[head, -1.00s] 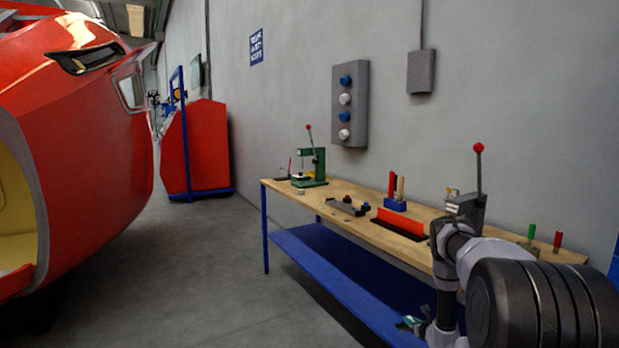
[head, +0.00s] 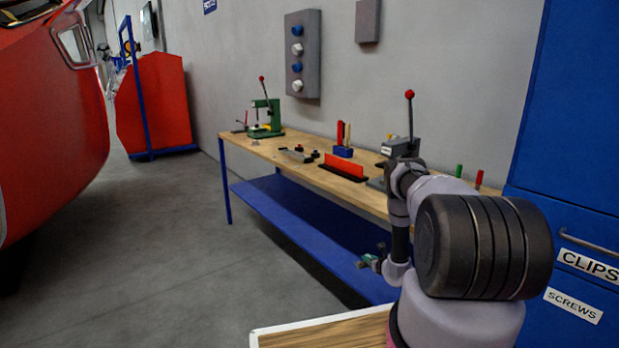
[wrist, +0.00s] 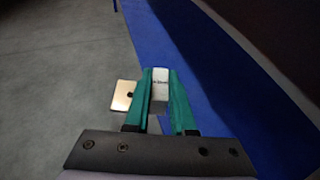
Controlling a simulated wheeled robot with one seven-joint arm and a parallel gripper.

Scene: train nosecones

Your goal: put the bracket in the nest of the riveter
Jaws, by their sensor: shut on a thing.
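My gripper (wrist: 160,105) has green fingers and is shut on the bracket (wrist: 124,95), a small metal piece. A flat tab with a dark hole sticks out left of the fingers, and a pale grey part shows between them. In the head view my gripper (head: 368,262) hangs low in front of the workbench, beside its blue lower shelf. Two lever tools stand on the bench: a green one (head: 262,122) at the far end and a grey one (head: 401,147) with a red knob nearer, partly behind my arm. I cannot tell which is the riveter; no nest is clear.
The wooden bench top (head: 300,172) also carries a red block (head: 344,166), a blue holder (head: 343,151) and small parts. A blue cabinet (head: 570,150) stands at right. A wood-topped surface (head: 320,332) is close at the bottom. The grey floor (head: 160,240) at left is open.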

